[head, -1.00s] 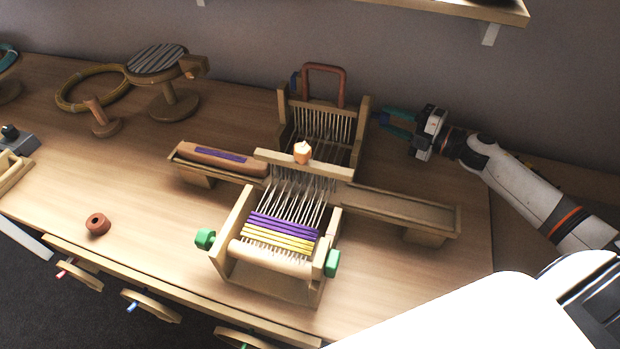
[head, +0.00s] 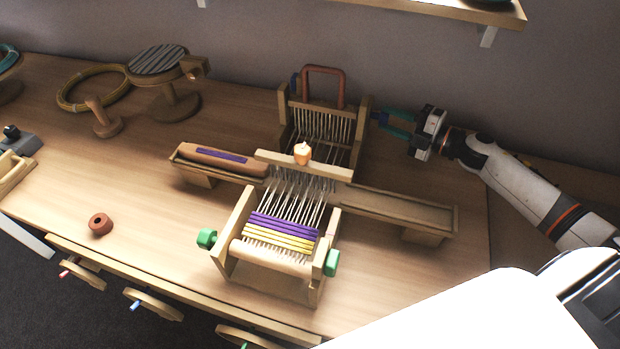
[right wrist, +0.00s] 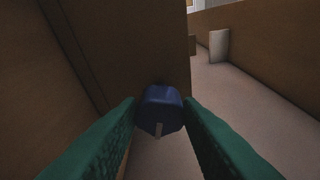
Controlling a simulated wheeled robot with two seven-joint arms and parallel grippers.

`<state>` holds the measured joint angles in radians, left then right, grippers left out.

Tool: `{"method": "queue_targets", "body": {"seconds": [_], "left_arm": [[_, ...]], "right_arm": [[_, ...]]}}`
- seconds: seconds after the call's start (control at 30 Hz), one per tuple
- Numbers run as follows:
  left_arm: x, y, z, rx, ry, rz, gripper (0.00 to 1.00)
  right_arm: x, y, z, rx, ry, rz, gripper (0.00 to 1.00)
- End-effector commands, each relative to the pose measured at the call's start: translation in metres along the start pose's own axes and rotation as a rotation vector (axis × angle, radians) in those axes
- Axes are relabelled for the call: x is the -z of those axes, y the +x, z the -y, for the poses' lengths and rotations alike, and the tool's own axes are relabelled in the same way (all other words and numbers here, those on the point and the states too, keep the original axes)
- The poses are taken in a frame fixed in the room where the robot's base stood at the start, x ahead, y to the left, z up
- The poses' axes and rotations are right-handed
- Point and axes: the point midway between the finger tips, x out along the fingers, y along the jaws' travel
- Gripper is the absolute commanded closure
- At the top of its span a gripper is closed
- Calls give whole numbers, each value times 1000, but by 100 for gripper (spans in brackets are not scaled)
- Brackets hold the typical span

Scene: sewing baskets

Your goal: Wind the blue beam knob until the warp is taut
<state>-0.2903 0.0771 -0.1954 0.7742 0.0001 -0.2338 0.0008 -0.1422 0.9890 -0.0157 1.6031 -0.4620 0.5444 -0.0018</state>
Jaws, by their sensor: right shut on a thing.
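The wooden loom (head: 228,258) stands in the middle of the table. Pale warp threads (head: 298,200) run from the purple and yellow cloth (head: 280,232) at the front through the middle bar to the back beam. I cannot tell how tight they are. My right gripper (head: 383,121) reaches in from the right at the loom's back right corner. In the right wrist view the blue beam knob (right wrist: 162,108), with a pale mark on its face, sits between the green fingertips, which are shut on it beside a wooden post. My left gripper is out of view.
A shuttle (head: 222,160) lies on the loom's left shelf, and an orange-white piece (head: 302,153) sits on the middle bar. Green knobs (head: 206,238) flank the front beam. A brown spool (head: 100,223) stands on clear table at left. A shelf (head: 450,8) overhangs the back.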

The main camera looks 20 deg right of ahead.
Motion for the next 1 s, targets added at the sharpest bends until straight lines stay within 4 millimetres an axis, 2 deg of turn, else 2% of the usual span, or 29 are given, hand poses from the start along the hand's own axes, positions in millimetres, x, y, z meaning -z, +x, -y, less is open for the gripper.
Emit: {"method": "queue_targets", "body": {"seconds": [0.03,1.0], "left_arm": [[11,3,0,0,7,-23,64],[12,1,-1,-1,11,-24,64]], "right_arm": [[3,-1,-3,-2,3,-8,84],[2,0,-2,-12,35,-7,84]]}}
